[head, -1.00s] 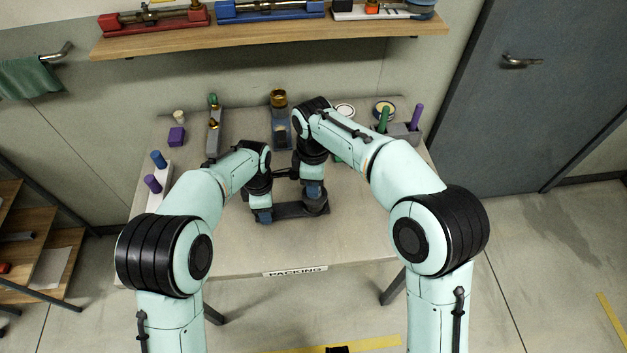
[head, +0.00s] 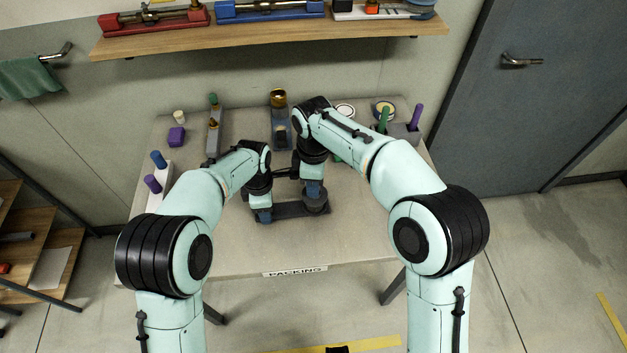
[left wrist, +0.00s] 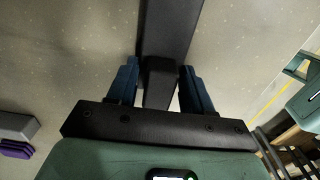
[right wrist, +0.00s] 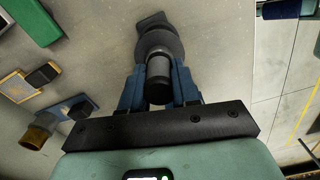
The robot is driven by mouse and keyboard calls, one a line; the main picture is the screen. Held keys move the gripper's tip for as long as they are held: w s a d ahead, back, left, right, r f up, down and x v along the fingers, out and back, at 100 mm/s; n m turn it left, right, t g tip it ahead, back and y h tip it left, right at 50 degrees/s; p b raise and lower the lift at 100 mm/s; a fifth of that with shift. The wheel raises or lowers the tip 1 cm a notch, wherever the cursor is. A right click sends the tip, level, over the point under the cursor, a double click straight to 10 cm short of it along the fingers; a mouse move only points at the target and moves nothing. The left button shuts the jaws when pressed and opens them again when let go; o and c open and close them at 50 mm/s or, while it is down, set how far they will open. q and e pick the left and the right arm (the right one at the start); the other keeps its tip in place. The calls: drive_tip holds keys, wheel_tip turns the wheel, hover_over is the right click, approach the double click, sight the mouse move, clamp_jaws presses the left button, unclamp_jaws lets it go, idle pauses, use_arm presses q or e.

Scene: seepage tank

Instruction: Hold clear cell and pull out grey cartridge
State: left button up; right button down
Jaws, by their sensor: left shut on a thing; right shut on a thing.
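My left gripper (head: 262,214) is shut on a dark block (left wrist: 159,82) that stands up from a long dark bar (left wrist: 172,25). My right gripper (head: 314,203) is shut on a dark grey upright cylinder (right wrist: 158,70), which looks like the grey cartridge. A wider dark round collar (right wrist: 160,42) shows just beyond the cylinder. In the head view the dark bar (head: 288,210) lies on the table and runs between the two grippers. I cannot make out a clear cell wall; the grippers and arms hide much of this spot.
The table (head: 220,245) is clear at its front. Behind stand an amber-topped piece (head: 279,98) on a blue stand, a grey holder with a green top (head: 213,130), a purple block (head: 177,137), and a grey rack (head: 405,133). A white rack (head: 160,190) stands at the left.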

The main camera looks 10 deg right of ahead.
drive_tip(key=shift+r, duration=0.35)
drive_tip(key=shift+r, duration=2.05)
use_arm(q)
drive_tip(key=o, duration=1.4)
